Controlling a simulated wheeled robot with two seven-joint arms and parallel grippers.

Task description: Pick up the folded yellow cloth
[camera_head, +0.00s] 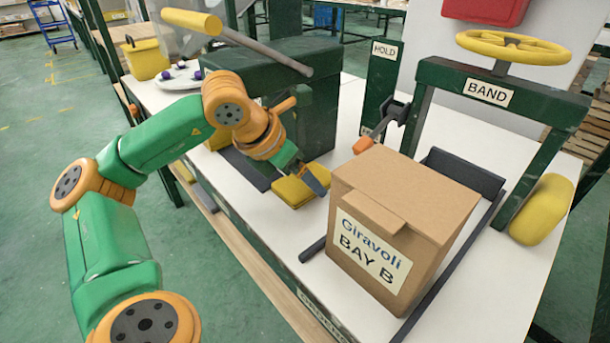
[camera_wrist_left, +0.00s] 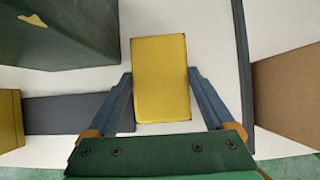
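The folded yellow cloth (camera_head: 292,192) lies as a flat rectangular pad on the white table, left of the cardboard box. In the left wrist view the yellow cloth (camera_wrist_left: 161,75) is centred and upright in the picture. My left gripper (camera_wrist_left: 160,80) is open, with one finger along each long side of the cloth. Narrow white gaps show beside the fingers, and I cannot tell whether either touches. In the head view my left gripper (camera_head: 305,183) is low over the cloth and hides part of it. My right gripper is not in view.
The cardboard box (camera_head: 405,195) marked Giravoli BAY B stands close right of the cloth. A dark green box (camera_head: 300,95) stands behind. A green press frame (camera_head: 490,95) marked BAND has a yellow wheel (camera_head: 513,47). A plate (camera_head: 172,83) and yellow bucket (camera_head: 147,60) are farther back.

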